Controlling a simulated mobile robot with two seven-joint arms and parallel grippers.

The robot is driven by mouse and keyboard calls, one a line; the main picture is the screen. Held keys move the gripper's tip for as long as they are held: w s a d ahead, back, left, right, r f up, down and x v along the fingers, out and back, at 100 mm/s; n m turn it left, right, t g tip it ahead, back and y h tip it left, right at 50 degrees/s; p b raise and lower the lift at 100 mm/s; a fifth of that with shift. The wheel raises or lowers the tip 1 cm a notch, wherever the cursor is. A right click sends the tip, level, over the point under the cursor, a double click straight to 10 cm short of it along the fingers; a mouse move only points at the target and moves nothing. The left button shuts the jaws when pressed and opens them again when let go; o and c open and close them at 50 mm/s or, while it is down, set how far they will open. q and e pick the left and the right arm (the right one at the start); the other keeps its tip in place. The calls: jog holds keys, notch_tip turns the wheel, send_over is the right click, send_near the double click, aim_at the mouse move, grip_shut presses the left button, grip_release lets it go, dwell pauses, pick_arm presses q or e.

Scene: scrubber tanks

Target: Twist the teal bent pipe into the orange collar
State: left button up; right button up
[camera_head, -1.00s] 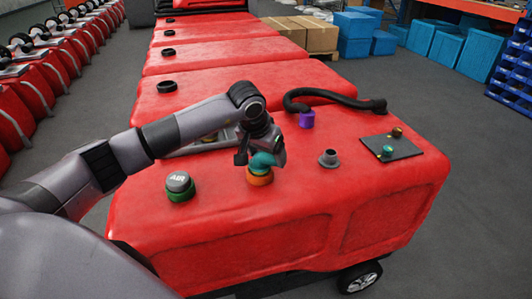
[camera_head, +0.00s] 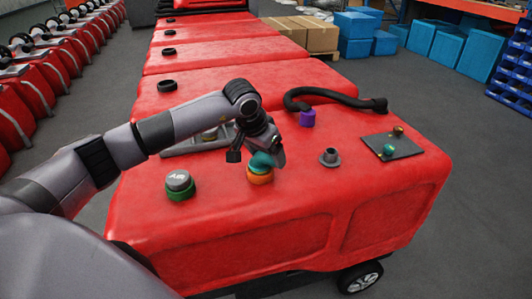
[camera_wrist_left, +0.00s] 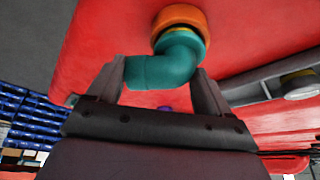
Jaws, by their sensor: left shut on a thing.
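The teal bent pipe (camera_head: 262,160) stands at the orange collar (camera_head: 260,177) on top of the nearest red tank (camera_head: 300,215). In the left wrist view the teal pipe (camera_wrist_left: 165,69) bends toward the orange collar (camera_wrist_left: 181,17), its end at the collar with a thin yellowish band between them. I cannot tell how deep it sits. My left gripper (camera_head: 262,155) is shut on the pipe, with one finger on each side of its free arm in the wrist view (camera_wrist_left: 160,90). My right gripper does not show.
A grey AIR cap on a green ring (camera_head: 180,185) stands left of the collar. A purple fitting (camera_head: 307,118) with a black hose (camera_head: 340,97), a grey port (camera_head: 329,157) and a dark plate (camera_head: 393,146) with small knobs are to the right.

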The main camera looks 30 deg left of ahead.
pick_arm(q)
jog(key=shift+s+m+h, duration=0.15)
jog(key=shift+m+h, duration=0.25)
jog(key=shift+m, duration=0.4)
jog(key=shift+b, duration=0.3)
jog(key=shift+s+a+m+b, duration=0.1)
jog(key=shift+m+b, duration=0.2)
jog(key=shift+m, duration=0.4)
jog(key=o, duration=1)
jog(key=shift+f, duration=0.1)
